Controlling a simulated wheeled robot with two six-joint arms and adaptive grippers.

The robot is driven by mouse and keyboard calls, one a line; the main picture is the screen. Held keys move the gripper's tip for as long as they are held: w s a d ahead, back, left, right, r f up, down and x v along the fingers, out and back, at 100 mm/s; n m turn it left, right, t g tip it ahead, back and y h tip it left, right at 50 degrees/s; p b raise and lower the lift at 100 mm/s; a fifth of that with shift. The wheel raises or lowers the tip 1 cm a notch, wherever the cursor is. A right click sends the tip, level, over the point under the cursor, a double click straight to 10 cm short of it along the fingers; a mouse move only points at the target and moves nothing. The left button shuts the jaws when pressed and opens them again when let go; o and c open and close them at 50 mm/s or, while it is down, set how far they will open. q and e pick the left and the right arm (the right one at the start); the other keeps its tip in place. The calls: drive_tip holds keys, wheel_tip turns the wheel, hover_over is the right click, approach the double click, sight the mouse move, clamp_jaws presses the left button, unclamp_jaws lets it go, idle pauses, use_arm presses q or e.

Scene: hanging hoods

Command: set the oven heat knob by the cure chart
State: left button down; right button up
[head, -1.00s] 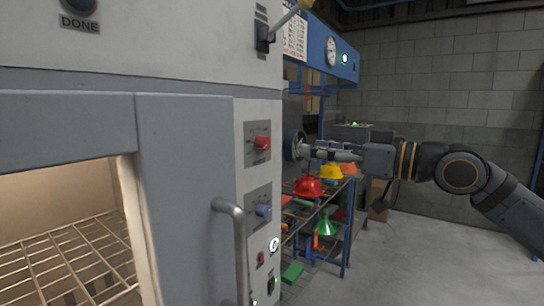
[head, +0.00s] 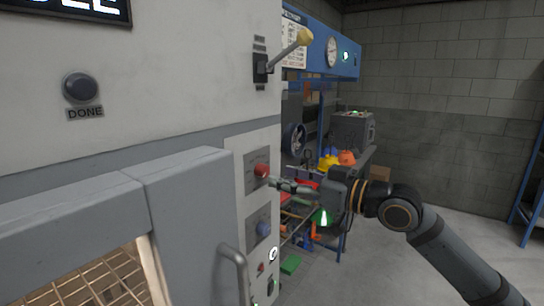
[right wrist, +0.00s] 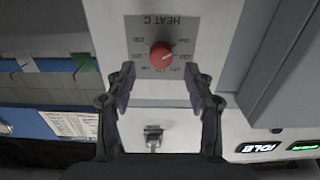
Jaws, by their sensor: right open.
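The red heat knob (head: 262,170) sits on a grey dial plate on the oven's front panel. In the right wrist view the knob (right wrist: 161,55) stands in the middle of the plate marked HEAT C, which appears upside down. My right gripper (head: 280,184) is open and empty, close in front of the knob. In the right wrist view its fingertips (right wrist: 160,72) are spread, one on each side of the knob's line, with the knob just beyond them. A printed white chart (head: 294,48) hangs by the blue frame; its text is too small to read. My left gripper is not in view.
A blue knob (head: 263,229) sits below on the same panel. The oven door handle (head: 235,268) juts out lower left. A lever (head: 290,52) sticks out above, and a DONE button (head: 81,88) is at upper left. A rack with coloured hoods (head: 330,162) stands behind my right arm.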

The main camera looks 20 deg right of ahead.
sight(266, 173)
drive_tip(key=shift+w+a+r+p, duration=0.25)
drive_tip(key=shift+w+a+p, duration=0.3)
drive_tip(key=shift+p, duration=0.15)
drive_tip(key=shift+p+x, duration=0.55)
drive_tip(key=shift+x, duration=0.4)
drive_tip(key=shift+w+a+f, duration=0.25)
drive_tip(key=shift+w+f, duration=0.05)
clamp_jaws()
